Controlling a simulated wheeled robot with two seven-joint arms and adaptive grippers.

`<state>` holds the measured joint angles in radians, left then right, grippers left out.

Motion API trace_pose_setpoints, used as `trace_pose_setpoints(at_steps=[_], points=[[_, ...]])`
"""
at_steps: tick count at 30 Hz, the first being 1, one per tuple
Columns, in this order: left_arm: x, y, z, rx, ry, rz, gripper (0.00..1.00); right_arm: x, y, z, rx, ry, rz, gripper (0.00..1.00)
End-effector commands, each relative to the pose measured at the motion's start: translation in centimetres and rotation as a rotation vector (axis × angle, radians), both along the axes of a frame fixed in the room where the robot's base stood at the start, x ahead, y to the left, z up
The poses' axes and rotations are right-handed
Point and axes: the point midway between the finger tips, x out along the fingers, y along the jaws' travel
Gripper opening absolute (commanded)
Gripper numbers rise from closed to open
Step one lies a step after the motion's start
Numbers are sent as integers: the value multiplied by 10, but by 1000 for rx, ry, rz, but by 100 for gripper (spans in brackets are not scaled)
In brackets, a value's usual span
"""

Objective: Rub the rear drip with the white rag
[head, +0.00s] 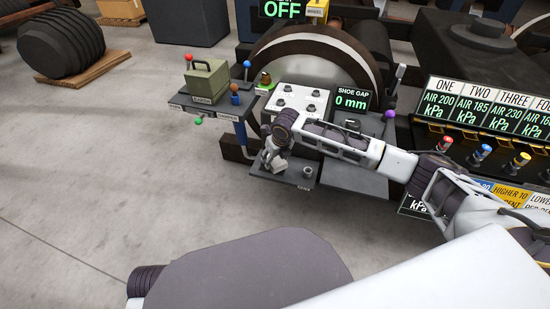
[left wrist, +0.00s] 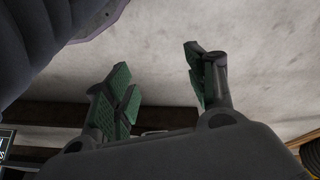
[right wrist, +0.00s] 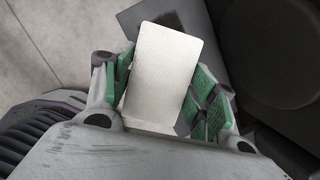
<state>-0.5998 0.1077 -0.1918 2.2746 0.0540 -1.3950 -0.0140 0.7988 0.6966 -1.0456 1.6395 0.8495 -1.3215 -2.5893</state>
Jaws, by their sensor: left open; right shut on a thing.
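My right gripper (head: 276,162) is over the grey shelf at the front of the machine, left of the shoe gap display. In the right wrist view, the right gripper (right wrist: 165,90) is shut on the white rag (right wrist: 165,62), a pale flat pad between its green finger pads. A bit of white rag (head: 279,167) shows below the fingers in the head view. I cannot make out the rear drip in any view. My left gripper (left wrist: 160,85) is open and empty in the left wrist view, with bare floor beyond it. It does not show in the head view.
The grey shelf (head: 265,165) carries a small cylinder (head: 308,171). A block with round studs (head: 300,102) and a large wheel (head: 310,55) stand behind. A side table (head: 190,102) holds a green box (head: 207,79) and coloured knobs. Pressure displays (head: 485,108) stand right.

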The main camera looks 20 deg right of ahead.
Motion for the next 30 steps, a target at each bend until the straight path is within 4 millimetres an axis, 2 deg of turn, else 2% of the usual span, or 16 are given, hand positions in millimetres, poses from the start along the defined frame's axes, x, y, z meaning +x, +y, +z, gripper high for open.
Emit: trace_pose_setpoints(at_steps=[14, 30], points=[[0, -1, 0, -5, -7, 0, 56, 0, 0, -3, 1, 0, -2, 38], [3, -11, 6, -56, -79, -5, 56, 0, 0, -29, 1, 0, -2, 38]])
